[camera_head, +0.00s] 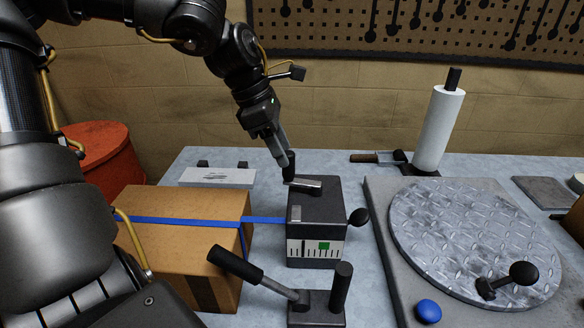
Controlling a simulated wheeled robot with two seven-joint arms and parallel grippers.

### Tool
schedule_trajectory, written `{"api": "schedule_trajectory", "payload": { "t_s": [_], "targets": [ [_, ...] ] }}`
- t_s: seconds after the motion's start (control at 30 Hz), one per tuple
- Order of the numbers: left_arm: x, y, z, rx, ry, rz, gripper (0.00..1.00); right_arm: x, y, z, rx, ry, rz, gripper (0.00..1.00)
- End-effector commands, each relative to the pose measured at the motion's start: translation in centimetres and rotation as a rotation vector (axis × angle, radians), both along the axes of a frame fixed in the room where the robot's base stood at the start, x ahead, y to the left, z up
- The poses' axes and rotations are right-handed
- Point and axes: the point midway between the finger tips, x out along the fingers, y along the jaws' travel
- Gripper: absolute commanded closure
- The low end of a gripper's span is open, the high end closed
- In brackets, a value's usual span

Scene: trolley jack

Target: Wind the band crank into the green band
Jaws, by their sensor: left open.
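The band tensioner is a dark box (318,212) on the table, right of the carton. The band crank (308,184) is a short metal arm on its top, with a dark upright grip at its left end. A white scale (302,249) with black marks is on the box's front, and the green band (324,245) is a small patch on it. My right gripper is out of view.
A blue strap (180,221) runs across the cardboard carton (190,205) to the tensioner. A black knob (358,217) sticks out at its right. A lever and post stand in front. A round metal plate (470,240) lies at right, a white roll (440,130) behind.

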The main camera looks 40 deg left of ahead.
Motion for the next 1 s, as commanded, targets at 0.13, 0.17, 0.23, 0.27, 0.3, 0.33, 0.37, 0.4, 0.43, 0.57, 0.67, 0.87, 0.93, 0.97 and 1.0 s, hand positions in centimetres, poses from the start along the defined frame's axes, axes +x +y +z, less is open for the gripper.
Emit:
{"api": "schedule_trajectory", "payload": {
  "t_s": [0.13, 0.17, 0.23, 0.27, 0.3, 0.33, 0.37, 0.4, 0.43, 0.57, 0.67, 0.87, 0.93, 0.97, 1.0],
  "targets": [
    [0.6, -0.9, -2.5, -0.001, 0.005, -0.002, 0.53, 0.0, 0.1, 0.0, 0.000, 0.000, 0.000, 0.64],
    [0.7, -1.0, -3.0, -0.002, 0.004, -0.002, 0.53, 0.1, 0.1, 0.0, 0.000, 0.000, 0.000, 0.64],
    [0.9, -1.3, -3.8, 0.000, 0.004, -0.002, 0.53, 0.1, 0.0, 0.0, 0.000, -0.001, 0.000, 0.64],
    [1.0, -1.4, -4.1, 0.000, 0.003, -0.002, 0.53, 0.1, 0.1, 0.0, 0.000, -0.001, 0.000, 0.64],
    [1.1, -1.5, -4.4, 0.000, 0.003, -0.002, 0.53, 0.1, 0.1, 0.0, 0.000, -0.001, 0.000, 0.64],
    [1.1, -1.5, -4.6, 0.000, 0.003, -0.002, 0.53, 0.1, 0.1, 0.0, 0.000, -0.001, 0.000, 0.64],
    [1.2, -1.6, -4.8, 0.000, 0.002, -0.002, 0.53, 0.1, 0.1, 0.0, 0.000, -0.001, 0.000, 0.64],
    [1.2, -1.7, -4.9, -0.001, 0.001, -0.002, 0.53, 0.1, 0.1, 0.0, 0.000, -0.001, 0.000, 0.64],
    [1.3, -1.7, -5.0, -0.001, 0.001, -0.002, 0.53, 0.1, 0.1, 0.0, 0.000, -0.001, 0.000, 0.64],
    [1.3, -1.8, -5.1, -0.001, 0.000, -0.001, 0.53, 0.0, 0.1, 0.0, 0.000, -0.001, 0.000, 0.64],
    [1.3, -1.8, -5.1, -0.001, 0.000, -0.002, 0.53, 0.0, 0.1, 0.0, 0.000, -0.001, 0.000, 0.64],
    [1.3, -1.8, -5.1, -0.001, 0.000, -0.002, 0.72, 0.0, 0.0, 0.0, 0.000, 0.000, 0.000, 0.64],
    [1.3, -1.8, -5.1, -0.001, 0.000, -0.002, 0.81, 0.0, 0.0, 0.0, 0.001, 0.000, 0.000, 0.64],
    [1.3, -1.8, -5.1, -0.001, 0.000, -0.002, 0.85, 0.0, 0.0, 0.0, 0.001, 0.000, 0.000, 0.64],
    [1.3, -1.8, -5.1, -0.001, 0.000, -0.002, 0.90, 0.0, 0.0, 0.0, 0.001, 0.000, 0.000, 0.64]
  ]
}}
